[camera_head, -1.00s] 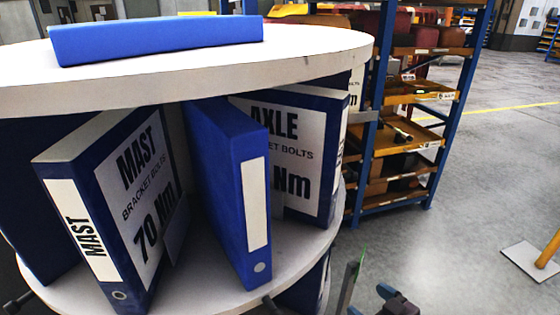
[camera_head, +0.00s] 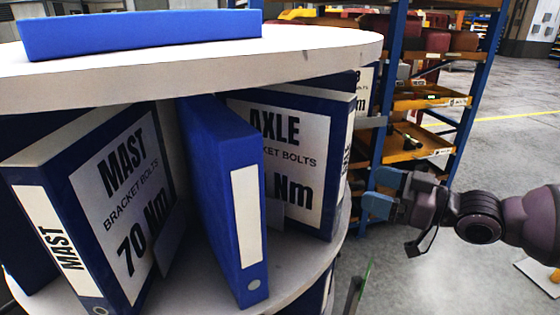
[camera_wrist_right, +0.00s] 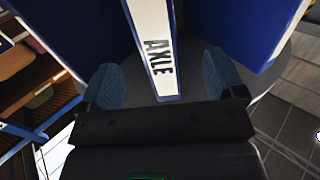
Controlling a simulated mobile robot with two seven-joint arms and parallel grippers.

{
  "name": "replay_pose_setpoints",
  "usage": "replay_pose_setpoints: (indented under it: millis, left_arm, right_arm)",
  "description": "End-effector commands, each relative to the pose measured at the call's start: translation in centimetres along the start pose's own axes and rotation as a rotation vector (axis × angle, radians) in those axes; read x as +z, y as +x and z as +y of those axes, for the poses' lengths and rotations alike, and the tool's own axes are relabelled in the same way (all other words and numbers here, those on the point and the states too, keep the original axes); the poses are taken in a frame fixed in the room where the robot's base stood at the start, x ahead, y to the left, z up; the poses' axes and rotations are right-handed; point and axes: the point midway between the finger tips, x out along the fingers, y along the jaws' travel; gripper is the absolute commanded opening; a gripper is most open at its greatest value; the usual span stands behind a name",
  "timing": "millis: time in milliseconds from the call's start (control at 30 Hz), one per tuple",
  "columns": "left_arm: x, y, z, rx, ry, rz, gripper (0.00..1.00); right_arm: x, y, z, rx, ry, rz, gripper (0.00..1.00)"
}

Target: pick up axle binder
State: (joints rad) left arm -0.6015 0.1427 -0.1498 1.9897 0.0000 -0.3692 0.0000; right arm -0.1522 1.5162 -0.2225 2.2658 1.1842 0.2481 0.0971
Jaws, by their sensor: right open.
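The axle binder (camera_head: 288,160) is blue with a white cover label reading "AXLE", and stands upright on the middle shelf of a round white carousel. In the right wrist view its spine with the "AXLE" label (camera_wrist_right: 155,50) faces me. My right gripper (camera_head: 372,193) is open just to the right of the binder in the head view. In the wrist view its two blue fingertips (camera_wrist_right: 165,80) are apart, one on each side of the spine, with no clear contact. The binder's left part is hidden behind a plain blue binder (camera_head: 225,195). My left gripper is not in view.
A "MAST" binder (camera_head: 100,205) stands at the left of the same shelf. Another blue binder (camera_head: 140,34) lies flat on the carousel's white top (camera_head: 320,48). A blue and orange rack (camera_head: 425,100) stands behind my right arm. Open grey floor lies at the right.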

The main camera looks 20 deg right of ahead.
Motion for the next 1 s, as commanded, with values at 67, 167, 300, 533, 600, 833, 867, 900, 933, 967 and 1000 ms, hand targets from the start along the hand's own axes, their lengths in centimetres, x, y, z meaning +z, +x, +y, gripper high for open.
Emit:
replay_pose_setpoints:
  millis: [67,167,300,533,600,833,867,900,933,967,1000]
  left_arm:
    - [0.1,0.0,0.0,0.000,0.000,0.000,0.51]
    - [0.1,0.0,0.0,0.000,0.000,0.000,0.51]
    - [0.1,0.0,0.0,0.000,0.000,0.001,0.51]
    - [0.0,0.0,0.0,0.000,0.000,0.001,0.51]
    - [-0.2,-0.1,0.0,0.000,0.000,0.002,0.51]
    - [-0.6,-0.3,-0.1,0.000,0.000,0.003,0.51]
    - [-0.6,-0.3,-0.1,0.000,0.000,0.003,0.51]
    - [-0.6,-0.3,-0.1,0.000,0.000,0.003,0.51]
    - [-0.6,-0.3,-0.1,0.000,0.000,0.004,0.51]
    - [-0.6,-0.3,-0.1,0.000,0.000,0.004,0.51]
    - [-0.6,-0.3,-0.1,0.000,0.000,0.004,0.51]
  right_arm:
    - [-0.7,0.1,-0.1,-0.008,0.000,0.000,0.88]
    - [-1.1,0.3,-0.1,-0.011,0.003,0.003,0.88]
    - [-1.2,1.2,0.0,-0.009,0.004,0.007,0.88]
    - [-1.2,3.3,-0.1,-0.013,0.005,0.007,0.88]
    - [-1.2,3.8,-0.1,-0.011,0.004,0.007,0.88]
    - [-1.2,5.3,-0.1,-0.011,0.003,0.005,0.88]
    - [-1.2,5.5,-0.1,-0.011,0.003,0.005,0.88]
    - [-1.2,5.6,-0.1,-0.012,0.004,0.005,0.88]
    - [-1.2,5.7,-0.1,-0.012,0.004,0.004,0.88]
    - [-1.1,5.7,-0.1,-0.012,0.004,0.003,0.88]
    - [-1.1,5.8,-0.1,-0.012,0.004,0.002,0.88]
